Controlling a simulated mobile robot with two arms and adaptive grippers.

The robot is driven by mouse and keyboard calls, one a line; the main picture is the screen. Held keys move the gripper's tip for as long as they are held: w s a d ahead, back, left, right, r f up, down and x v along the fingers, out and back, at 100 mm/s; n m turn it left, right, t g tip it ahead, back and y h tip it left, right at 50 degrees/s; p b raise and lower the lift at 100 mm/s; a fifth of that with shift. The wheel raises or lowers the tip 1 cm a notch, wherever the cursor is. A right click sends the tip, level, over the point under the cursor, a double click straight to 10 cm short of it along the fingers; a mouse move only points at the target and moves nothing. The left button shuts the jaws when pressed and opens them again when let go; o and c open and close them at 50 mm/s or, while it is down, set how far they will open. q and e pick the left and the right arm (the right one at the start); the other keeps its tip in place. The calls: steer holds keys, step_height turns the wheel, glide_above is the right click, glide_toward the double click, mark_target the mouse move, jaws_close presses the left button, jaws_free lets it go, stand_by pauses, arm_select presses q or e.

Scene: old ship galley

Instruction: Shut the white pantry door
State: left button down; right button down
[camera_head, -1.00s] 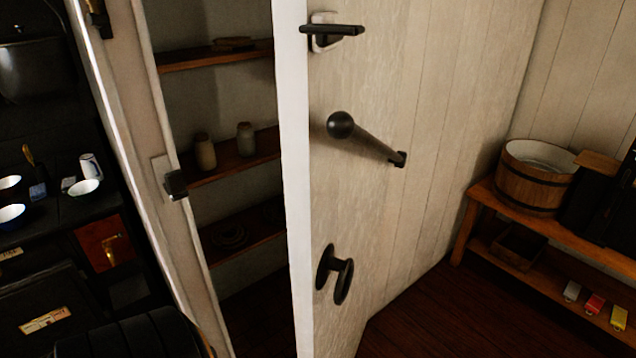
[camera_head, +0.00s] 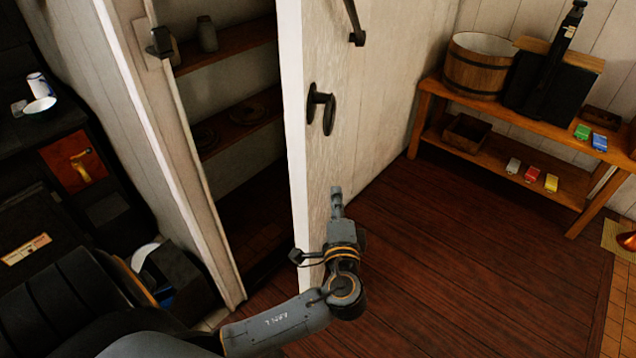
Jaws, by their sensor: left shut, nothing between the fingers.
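The white pantry door (camera_head: 345,150) stands open in the head view, its edge facing me. The pantry opening with wooden shelves (camera_head: 235,40) shows left of the door edge. A dark latch piece (camera_head: 160,42) is on the door frame (camera_head: 185,170). My left gripper (camera_head: 336,192) is shut and empty, pointing up in front of the lower door face, below the knob. I cannot tell whether it touches the door. My right gripper is not in view.
A wooden bench (camera_head: 510,113) with a wooden tub (camera_head: 478,66) and a black device (camera_head: 552,80) stands along the right wall. The dark plank floor (camera_head: 440,240) between door and bench is clear. Dark galley furniture (camera_head: 75,150) fills the left.

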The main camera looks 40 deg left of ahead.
arm_select(q)
steer(key=w+a+p, duration=0.4)
steer(key=w+a, duration=0.2)
steer(key=a, duration=0.3)
steer(key=shift+w+a+p, duration=0.15)
steer(key=shift+a+p, duration=0.15)
steer(key=shift+a, duration=0.05)
steer(key=shift+w+f, duration=0.1)
steer(key=shift+f, duration=0.05)
